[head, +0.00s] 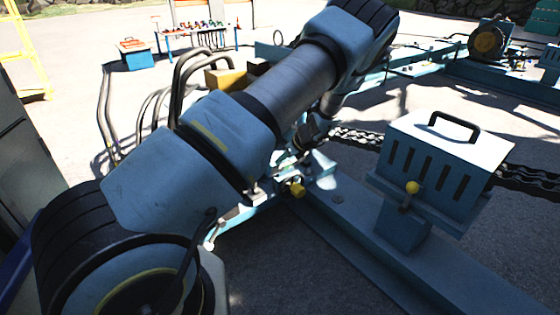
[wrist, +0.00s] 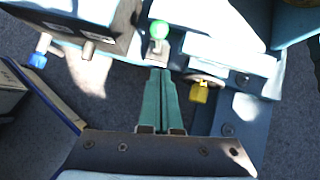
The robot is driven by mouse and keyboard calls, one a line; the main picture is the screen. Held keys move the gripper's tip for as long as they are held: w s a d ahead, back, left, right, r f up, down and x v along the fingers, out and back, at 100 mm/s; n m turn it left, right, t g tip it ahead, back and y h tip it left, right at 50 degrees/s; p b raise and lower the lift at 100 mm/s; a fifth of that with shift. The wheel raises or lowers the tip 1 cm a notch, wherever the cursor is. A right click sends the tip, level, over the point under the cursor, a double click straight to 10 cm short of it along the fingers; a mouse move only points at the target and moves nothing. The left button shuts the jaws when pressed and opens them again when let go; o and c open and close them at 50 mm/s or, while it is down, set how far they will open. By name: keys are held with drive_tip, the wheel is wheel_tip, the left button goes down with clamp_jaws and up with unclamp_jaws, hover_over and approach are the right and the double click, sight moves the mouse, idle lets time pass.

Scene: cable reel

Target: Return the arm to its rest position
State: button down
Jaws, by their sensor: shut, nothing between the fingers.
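My gripper (wrist: 161,76) shows in the wrist view with its two teal fingers together and nothing between them. Its tips point at a short lever with a green knob (wrist: 159,29); I cannot tell whether they touch it. A yellow handle (wrist: 199,93) is just right of the fingers. In the head view my blue and grey arm reaches from the lower left to the upper middle. It hides much of the machine behind it, and I cannot make out the fingers there.
A light blue slotted box (head: 430,165) with a black handle and a yellow-knobbed lever (head: 412,188) stands right of my arm. Black chain (head: 525,179) runs behind it. Thick cables (head: 105,110) loop at left. A blue beam (head: 370,255) crosses the lower right. Open pavement lies behind.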

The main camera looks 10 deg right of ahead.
drive_tip(key=s+a+r+n+g+h, duration=0.1)
drive_tip(key=s+a+r+n+g, duration=0.1)
drive_tip(key=s+a+r+n, duration=0.35)
drive_tip(key=s+a+r+n+g+h, duration=0.1)
drive_tip(key=s+a+r+n+g, duration=0.15)
drive_tip(key=a+r+n, duration=0.55)
drive_tip(key=s+a+r+n+h, duration=0.2)
drive_tip(key=s+a+r+n, duration=0.25)
drive_tip(key=s+n, duration=0.35)
drive_tip(key=s+a+r+n+h, duration=0.1)
drive_tip(key=s+a+r+n, duration=0.3)
drive_tip(key=s+a+n, duration=0.45)
wheel_tip(320, 180, up, 15)
drive_tip(key=d+m+p, duration=0.2)
drive_tip(key=d+p, duration=0.1)
drive_tip(key=p, duration=1.3)
drive_tip(key=shift+s, duration=0.35)
